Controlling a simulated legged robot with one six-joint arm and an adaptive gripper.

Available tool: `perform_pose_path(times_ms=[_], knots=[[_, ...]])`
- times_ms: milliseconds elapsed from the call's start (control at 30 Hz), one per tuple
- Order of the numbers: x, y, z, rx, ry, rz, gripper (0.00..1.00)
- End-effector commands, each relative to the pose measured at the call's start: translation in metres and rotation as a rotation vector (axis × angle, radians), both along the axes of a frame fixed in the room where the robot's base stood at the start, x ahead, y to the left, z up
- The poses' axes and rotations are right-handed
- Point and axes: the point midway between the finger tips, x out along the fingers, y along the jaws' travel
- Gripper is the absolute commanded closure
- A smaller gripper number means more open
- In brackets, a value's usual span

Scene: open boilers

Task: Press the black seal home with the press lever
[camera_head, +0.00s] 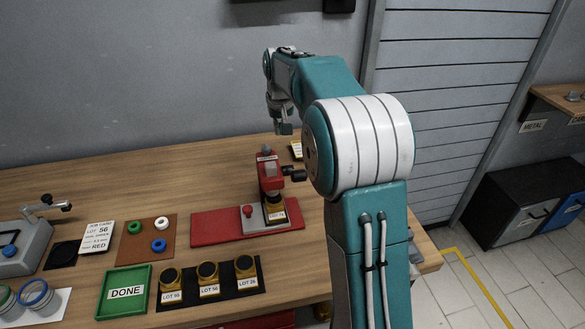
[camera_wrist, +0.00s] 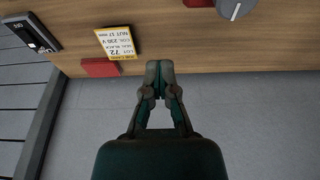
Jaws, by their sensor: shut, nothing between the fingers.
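The red press (camera_head: 268,170) stands on a red base plate (camera_head: 205,228) on the wooden bench. Its lever (camera_head: 293,174) sticks out to the right with a dark end. A brass part with a LOT label (camera_head: 275,208) stands under the press head. I cannot make out the black seal there; the press head and the small size hide it. My gripper (camera_head: 285,129) is raised above and behind the press, near the bench's back edge, apart from the lever. In the wrist view my gripper (camera_wrist: 159,66) is shut and empty.
Three brass lot parts (camera_head: 208,273) stand on a black mat, beside a green DONE tray (camera_head: 124,309). Coloured rings lie on a brown mat (camera_head: 133,249). My arm hides the bench's right side.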

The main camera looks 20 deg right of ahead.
Motion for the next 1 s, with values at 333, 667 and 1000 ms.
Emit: perform_pose_path(times_ms=[333,667,1000], knots=[[0.003,-0.001,-0.006,0.0,-0.001,0.0,1.0],[0.005,-0.001,-0.012,0.0,0.0,0.0,1.0],[0.01,-0.002,-0.025,0.0,0.0,0.0,1.0]])
